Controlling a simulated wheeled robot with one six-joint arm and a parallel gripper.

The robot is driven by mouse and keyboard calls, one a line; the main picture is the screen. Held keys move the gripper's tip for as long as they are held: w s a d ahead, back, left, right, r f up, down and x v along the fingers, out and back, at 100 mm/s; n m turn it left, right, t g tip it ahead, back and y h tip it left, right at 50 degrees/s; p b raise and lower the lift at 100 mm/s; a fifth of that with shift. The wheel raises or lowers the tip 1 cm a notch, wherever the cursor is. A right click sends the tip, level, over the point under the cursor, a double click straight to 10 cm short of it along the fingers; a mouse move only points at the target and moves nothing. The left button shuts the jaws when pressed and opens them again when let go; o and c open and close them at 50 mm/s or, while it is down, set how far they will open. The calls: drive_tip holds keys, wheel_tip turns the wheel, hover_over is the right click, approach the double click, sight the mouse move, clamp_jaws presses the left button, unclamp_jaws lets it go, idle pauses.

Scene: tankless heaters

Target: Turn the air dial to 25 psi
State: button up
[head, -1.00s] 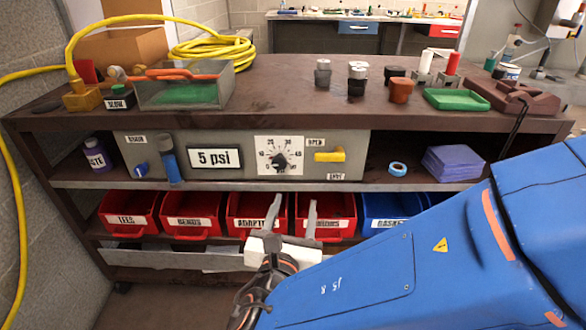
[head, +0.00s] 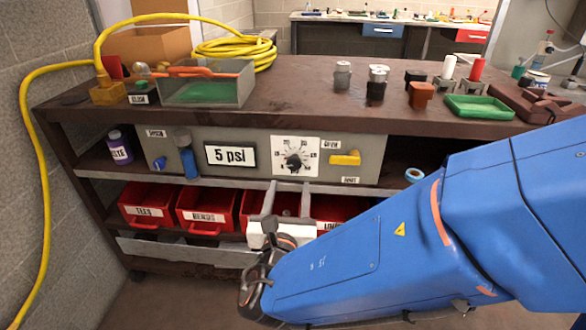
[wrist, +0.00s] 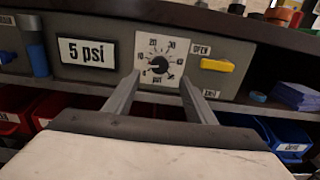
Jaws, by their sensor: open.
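The air dial is a dark round knob (head: 294,160) on a white square scale plate, set in a grey panel under the worktop; it also shows in the wrist view (wrist: 158,65). A display (head: 230,156) to its left reads 5 psi. My gripper (head: 288,186) is open and empty, fingers pointing toward the panel. In the head view its fingertips show just below the dial plate. In the wrist view the fingertips (wrist: 159,77) appear on either side of the plate's lower part, apart from the knob. The knob's exact pointer direction is hard to tell.
A yellow valve handle (head: 346,158) sits right of the dial, between OPEN and SHUT labels. A blue cylinder (head: 186,154) stands left of the display. Red bins (head: 148,206) line the shelf below. The worktop (head: 310,85) overhangs the panel.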

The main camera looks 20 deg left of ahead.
sight(294, 164)
drive_tip(key=x, duration=0.9)
drive_tip(key=shift+w+a, duration=0.1)
drive_tip(key=shift+w, duration=0.15)
drive_tip(key=shift+c, duration=0.5)
drive_tip(key=c, duration=0.9)
